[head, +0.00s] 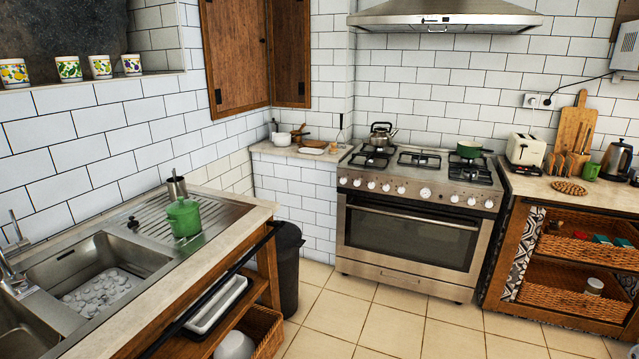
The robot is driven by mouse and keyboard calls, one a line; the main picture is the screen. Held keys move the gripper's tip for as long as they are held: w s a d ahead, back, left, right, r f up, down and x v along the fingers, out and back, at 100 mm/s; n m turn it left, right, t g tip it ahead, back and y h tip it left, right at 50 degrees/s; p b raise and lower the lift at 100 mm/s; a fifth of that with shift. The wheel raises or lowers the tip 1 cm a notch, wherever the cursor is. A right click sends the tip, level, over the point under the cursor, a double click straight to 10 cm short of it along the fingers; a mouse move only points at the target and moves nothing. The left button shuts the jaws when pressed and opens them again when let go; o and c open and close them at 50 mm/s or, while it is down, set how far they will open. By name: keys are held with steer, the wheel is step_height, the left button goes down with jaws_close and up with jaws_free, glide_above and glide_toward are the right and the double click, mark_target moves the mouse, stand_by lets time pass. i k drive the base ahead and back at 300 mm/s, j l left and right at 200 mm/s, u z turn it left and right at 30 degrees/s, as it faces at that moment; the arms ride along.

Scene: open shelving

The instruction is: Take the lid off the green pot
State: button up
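A green pot (184,220) stands upright on the ribbed steel drainboard (218,214) to the right of the sink. A green lid (182,205) with a small knob on top sits on the pot. Another green pot (469,150) is on the right rear burner of the stove; whether it has a lid is too small to tell. My gripper is not in view.
A metal canister (176,187) stands just behind the pot. The sink basin (100,268) is to its left. A dark bar (215,287) runs along the counter's front edge. A black bin (286,268) stands beside the counter. The tiled floor (400,325) before the stove (407,230) is clear.

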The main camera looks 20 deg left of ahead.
mark_target(182, 206)
steer(key=i+l+u, duration=0.2)
steer(key=i, duration=1.25)
steer(key=i+u, duration=0.5)
steer(key=u, duration=0.2)
steer(key=i+u, duration=0.55)
steer(key=u, duration=0.2)
steer(key=i+u, duration=0.2)
steer(key=u, duration=0.15)
steer(key=i+l+u, duration=0.1)
steer(key=u, duration=0.3)
steer(key=i, duration=0.05)
